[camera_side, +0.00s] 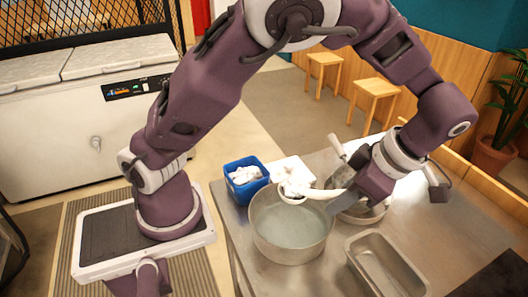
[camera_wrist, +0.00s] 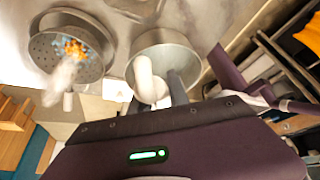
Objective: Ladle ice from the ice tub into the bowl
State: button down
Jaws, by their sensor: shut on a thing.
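In the side view, my gripper (camera_side: 343,191) is shut on the pale handle of a ladle (camera_side: 316,194). The ladle's cup reaches left above the far rim of a large metal pot (camera_side: 262,232), with white, ice-like lumps in or just behind it. A blue tub (camera_side: 237,190) with white ice (camera_side: 244,175) stands left of the ladle. A white square dish (camera_side: 300,164) is behind the ladle and partly hidden; I cannot tell whether it is the bowl. In the wrist view, a pale curved handle (camera_wrist: 145,78) shows beside a grey finger.
A second metal pot (camera_side: 372,216) stands partly hidden under my gripper. An empty rectangular metal pan (camera_side: 362,262) is at the front. The wrist view shows a round perforated vessel (camera_wrist: 40,48) with orange bits. The counter's (camera_side: 440,230) right side is mostly clear.

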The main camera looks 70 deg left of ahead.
jog(key=s+m+t+y, duration=0.1)
jog(key=s+m+y, duration=0.5)
jog(key=m, duration=0.9)
jog(key=s+m+t+y, duration=0.1)
jog(key=s+m+y, duration=0.5)
jog(key=m, duration=0.8)
jog(key=shift+f+m, duration=0.35)
jog(key=shift+m, duration=0.05)
